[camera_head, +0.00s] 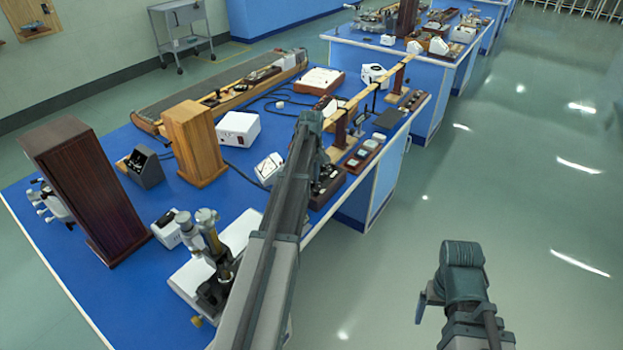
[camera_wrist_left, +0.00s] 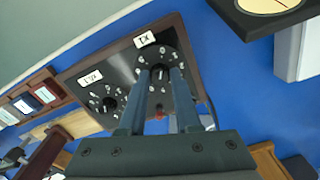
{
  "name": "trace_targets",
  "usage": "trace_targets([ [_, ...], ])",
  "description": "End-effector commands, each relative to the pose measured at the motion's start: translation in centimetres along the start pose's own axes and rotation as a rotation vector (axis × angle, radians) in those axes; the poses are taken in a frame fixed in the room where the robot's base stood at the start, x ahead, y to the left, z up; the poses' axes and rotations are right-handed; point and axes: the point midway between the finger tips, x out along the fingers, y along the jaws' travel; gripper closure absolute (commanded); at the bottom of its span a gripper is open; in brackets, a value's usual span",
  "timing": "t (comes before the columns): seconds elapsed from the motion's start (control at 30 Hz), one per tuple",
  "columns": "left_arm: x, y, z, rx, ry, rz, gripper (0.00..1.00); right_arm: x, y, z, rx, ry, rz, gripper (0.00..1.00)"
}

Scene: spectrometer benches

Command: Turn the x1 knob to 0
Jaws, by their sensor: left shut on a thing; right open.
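In the left wrist view, a dark panel box (camera_wrist_left: 125,60) with a brown wooden rim carries two round black knobs ringed by white number marks. The x1 knob (camera_wrist_left: 159,71) is beside a white label (camera_wrist_left: 144,39) that reads upside down. My left gripper (camera_wrist_left: 160,76) is shut on this knob, one finger on each side. The number that the knob points to is too small to read. The second knob (camera_wrist_left: 109,104) has its own white label (camera_wrist_left: 90,78). In the head view, my left arm partly hides the box (camera_head: 328,187). My right gripper (camera_head: 430,297) is open and empty over the floor.
The blue bench (camera_head: 85,270) holds a tall brown wooden box (camera_head: 85,190), a lighter wooden block (camera_head: 195,145), a white box (camera_head: 238,128) and a microscope-like instrument (camera_head: 210,250). A long wooden bar (camera_head: 370,90) stands beyond the box. The floor at right is clear.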

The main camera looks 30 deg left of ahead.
Motion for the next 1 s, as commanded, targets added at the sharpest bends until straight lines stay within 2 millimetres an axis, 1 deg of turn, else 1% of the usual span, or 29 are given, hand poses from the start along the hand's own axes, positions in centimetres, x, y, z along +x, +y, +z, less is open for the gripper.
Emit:
trace_targets([
  [0.23,0.00,0.00,-0.01,-0.044,0.000,0.000,1.00,0.00,0.00,0.00,0.000,0.000,0.000,0.09],
  [0.67,0.00,0.00,-0.01,-0.051,0.000,0.000,1.00,0.00,0.00,0.00,0.000,0.000,0.000,0.09],
  [0.7,0.00,0.00,-0.01,-0.050,0.000,0.000,0.61,0.00,0.00,0.00,0.000,0.000,0.000,0.09],
  [0.83,0.00,0.00,-0.01,-0.050,0.000,0.000,0.38,0.00,0.00,0.00,0.000,0.000,0.000,0.09],
  [1.0,0.00,0.00,0.00,-0.049,0.000,0.000,0.38,0.00,0.00,0.00,0.000,0.000,0.000,0.09],
])
